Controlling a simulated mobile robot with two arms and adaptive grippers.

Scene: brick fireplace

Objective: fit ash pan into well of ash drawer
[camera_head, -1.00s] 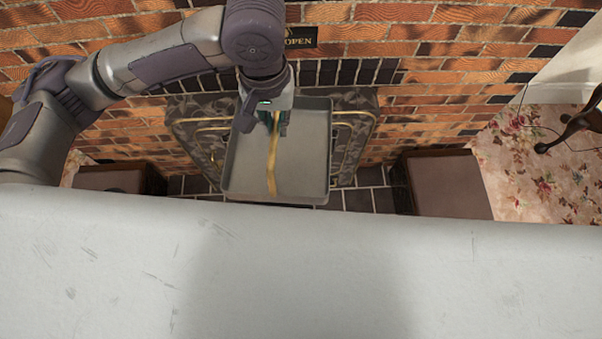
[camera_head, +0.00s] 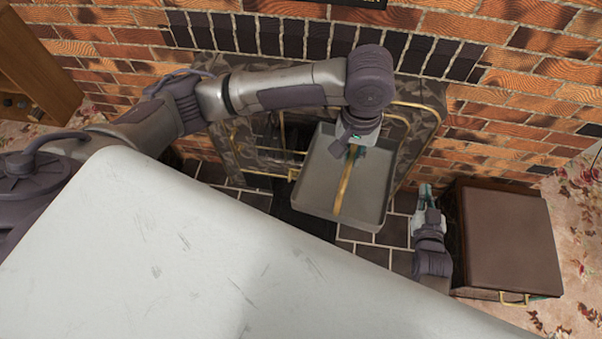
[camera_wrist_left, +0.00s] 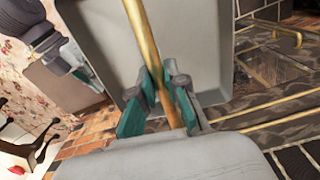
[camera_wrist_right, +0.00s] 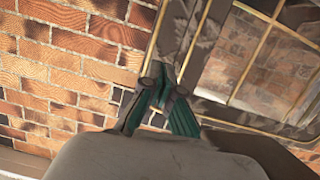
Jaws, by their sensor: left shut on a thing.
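The ash pan is a grey rectangular tray (camera_head: 372,202) with a long brass handle (camera_head: 346,185) across it. My left gripper (camera_head: 355,152) is shut on the brass handle and holds the pan in front of the fireplace. The left wrist view shows the handle (camera_wrist_left: 147,45) between the fingers (camera_wrist_left: 163,92), over the grey pan (camera_wrist_left: 205,45). My right gripper (camera_head: 426,190) is to the right of the pan, apart from it. Its fingers (camera_wrist_right: 158,78) come together with nothing visible between them. A black patch (camera_head: 300,220) lies partly behind the pan; I cannot tell whether it is the ash drawer.
The fireplace has a mottled surround (camera_head: 425,95) with brass trim, set in a brick wall (camera_head: 525,85). A brown box (camera_head: 512,240) with a brass handle stands at right. Dark hearth tiles (camera_head: 395,232) are partly bare. A wooden cabinet (camera_head: 45,60) stands far left.

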